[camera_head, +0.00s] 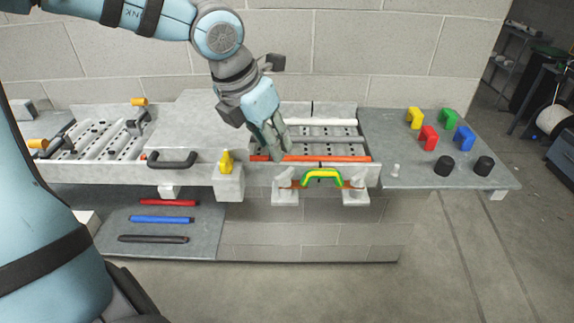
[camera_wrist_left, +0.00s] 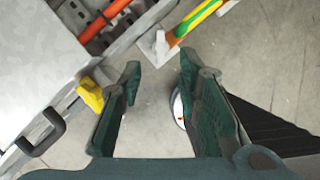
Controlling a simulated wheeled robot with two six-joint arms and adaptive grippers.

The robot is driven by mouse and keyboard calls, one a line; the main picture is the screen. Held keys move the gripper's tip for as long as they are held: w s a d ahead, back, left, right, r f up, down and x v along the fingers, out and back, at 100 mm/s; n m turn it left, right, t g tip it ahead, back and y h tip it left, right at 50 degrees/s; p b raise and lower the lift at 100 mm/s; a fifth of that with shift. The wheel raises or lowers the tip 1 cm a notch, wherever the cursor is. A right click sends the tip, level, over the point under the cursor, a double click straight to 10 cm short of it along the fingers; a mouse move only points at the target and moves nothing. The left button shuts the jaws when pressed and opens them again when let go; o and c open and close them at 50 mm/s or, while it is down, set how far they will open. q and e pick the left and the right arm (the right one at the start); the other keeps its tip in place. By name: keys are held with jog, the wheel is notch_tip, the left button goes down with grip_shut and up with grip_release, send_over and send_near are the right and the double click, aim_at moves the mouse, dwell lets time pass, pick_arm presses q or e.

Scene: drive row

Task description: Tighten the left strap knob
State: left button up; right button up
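A yellow-green strap (camera_head: 321,176) arches over a red rod between a left bracket (camera_head: 285,188) and a right bracket (camera_head: 355,187) on the bench front. No knob on the strap can be made out. A yellow knob (camera_head: 225,162) stands on a grey block left of the brackets; it also shows in the left wrist view (camera_wrist_left: 91,94). My left gripper (camera_head: 280,144) hangs above the bench's front edge, near the left bracket and right of the yellow knob. In the left wrist view the fingers (camera_wrist_left: 160,72) are apart, with nothing between them. My right gripper is not in view.
A black handle (camera_head: 171,160) is left of the yellow knob. Coloured bars lie on a lower shelf (camera_head: 200,240). The right-hand plate (camera_head: 386,172) carries coloured hooks and two black knobs (camera_head: 443,165). Open floor (camera_head: 455,270) lies in front at right.

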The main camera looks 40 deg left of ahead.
aim_at(286, 170)
pick_arm(q)
jog(key=f, duration=0.4)
jog(key=shift+w+d+f, duration=0.1)
jog(key=shift+w+f, duration=0.1)
jog(key=shift+f, duration=0.2)
jog(key=w+f, duration=0.2)
jog(key=f, duration=0.1)
jog(key=shift+w+f+b, duration=0.1)
jog(key=shift+w+b, duration=0.15)
jog(key=shift+b, duration=0.05)
jog(key=shift+w+f, duration=0.65)
jog(key=shift+f, duration=0.05)
jog(key=shift+s+r, duration=0.15)
jog(key=shift+s, duration=0.35)
jog(key=c, duration=0.6)
grip_shut()
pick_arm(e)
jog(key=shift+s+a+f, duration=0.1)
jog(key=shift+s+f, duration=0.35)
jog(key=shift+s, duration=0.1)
